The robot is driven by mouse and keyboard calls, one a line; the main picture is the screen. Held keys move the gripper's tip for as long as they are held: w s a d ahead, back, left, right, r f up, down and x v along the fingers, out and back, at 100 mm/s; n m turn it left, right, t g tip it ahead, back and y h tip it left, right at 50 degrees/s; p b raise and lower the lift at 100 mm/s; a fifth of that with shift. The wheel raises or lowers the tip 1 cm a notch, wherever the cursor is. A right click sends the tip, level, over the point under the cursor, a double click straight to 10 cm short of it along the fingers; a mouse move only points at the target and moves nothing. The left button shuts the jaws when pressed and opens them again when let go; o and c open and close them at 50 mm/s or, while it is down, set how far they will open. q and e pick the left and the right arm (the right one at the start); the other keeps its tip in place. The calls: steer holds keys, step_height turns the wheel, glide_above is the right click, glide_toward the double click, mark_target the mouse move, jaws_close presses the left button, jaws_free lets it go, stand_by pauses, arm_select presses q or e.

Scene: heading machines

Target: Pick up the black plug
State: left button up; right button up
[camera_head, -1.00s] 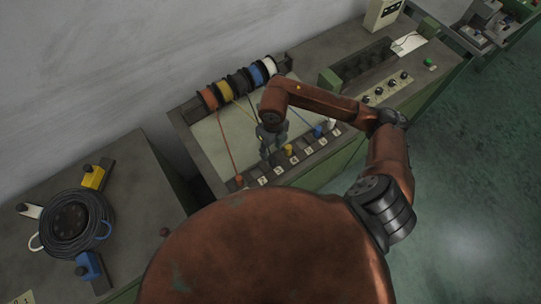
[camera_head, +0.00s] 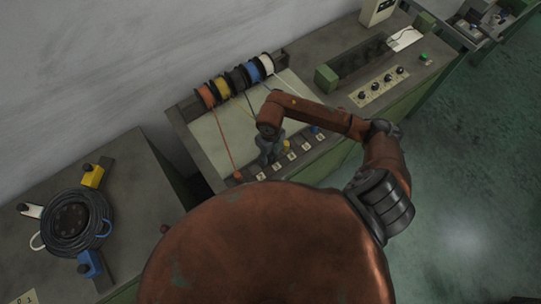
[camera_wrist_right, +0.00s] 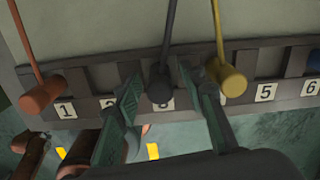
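The black plug (camera_wrist_right: 160,88) hangs on a dark cord at the slotted rail (camera_wrist_right: 92,76) in the right wrist view, above a partly hidden label. My right gripper (camera_wrist_right: 158,72) is open, with one finger on each side of the black plug; a gap shows on both sides, so it is not gripped. In the head view the right gripper (camera_head: 268,152) is over the rail, and the black plug is hidden behind it. My left gripper is not in view.
An orange plug (camera_wrist_right: 42,95) is left of the black one; a yellow plug (camera_wrist_right: 230,78) stands close beside the right finger. A blue plug (camera_wrist_right: 314,60) is at the right edge. Coloured spools (camera_head: 238,79) line the back. A black cable coil (camera_head: 70,222) lies on the left table.

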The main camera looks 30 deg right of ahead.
jaws_close()
steer(key=shift+r, duration=0.2)
stand_by(0.3)
